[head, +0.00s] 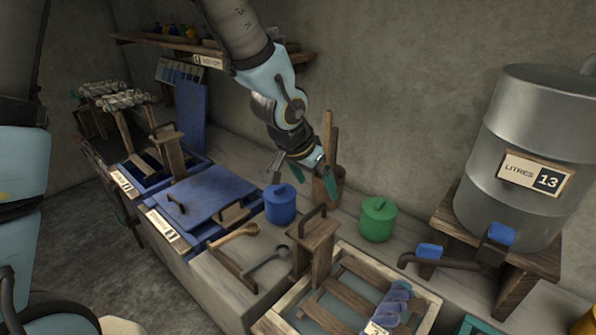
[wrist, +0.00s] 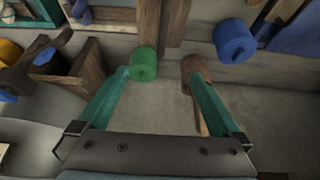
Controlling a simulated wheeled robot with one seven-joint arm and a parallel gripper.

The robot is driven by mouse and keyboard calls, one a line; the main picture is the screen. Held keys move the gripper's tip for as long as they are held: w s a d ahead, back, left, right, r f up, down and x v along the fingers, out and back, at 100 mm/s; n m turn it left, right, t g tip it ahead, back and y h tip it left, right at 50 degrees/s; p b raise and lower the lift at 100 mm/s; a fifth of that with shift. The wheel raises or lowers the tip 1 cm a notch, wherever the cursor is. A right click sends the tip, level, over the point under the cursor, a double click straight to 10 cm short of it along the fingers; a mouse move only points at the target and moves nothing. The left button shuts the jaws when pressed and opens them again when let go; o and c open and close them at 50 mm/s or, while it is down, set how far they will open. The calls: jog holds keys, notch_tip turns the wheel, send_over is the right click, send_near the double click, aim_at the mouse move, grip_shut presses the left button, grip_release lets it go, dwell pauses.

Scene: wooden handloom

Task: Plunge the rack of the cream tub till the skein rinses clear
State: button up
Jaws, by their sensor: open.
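The cream tub (head: 429,310) is at the bottom of the head view, cut off by the frame edge. Its slatted wooden rack (head: 353,292) lies inside, with an upright post and dark handle (head: 312,220) at the left end. A blue-purple skein (head: 394,304) lies over the rack's right side, with a small label by it. Greyish liquid shows between the slats. My gripper (head: 302,173) is open and empty, above and behind the tub, near the brown pot. In the wrist view my gripper (wrist: 158,76) has both teal fingers apart with nothing between them.
A blue canister (head: 281,204), a brown pot with sticks (head: 328,187) and a green canister (head: 377,219) stand behind the tub. A steel tank (head: 528,150) marked 13 litres stands right. A blue-lidded tub (head: 205,205) and wooden tools (head: 232,238) are left.

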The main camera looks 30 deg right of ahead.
aim_at(313, 211)
jog(key=shift+f+b, duration=1.75)
jog(key=shift+f, duration=2.75)
jog(key=shift+c, duration=0.2)
grip_shut()
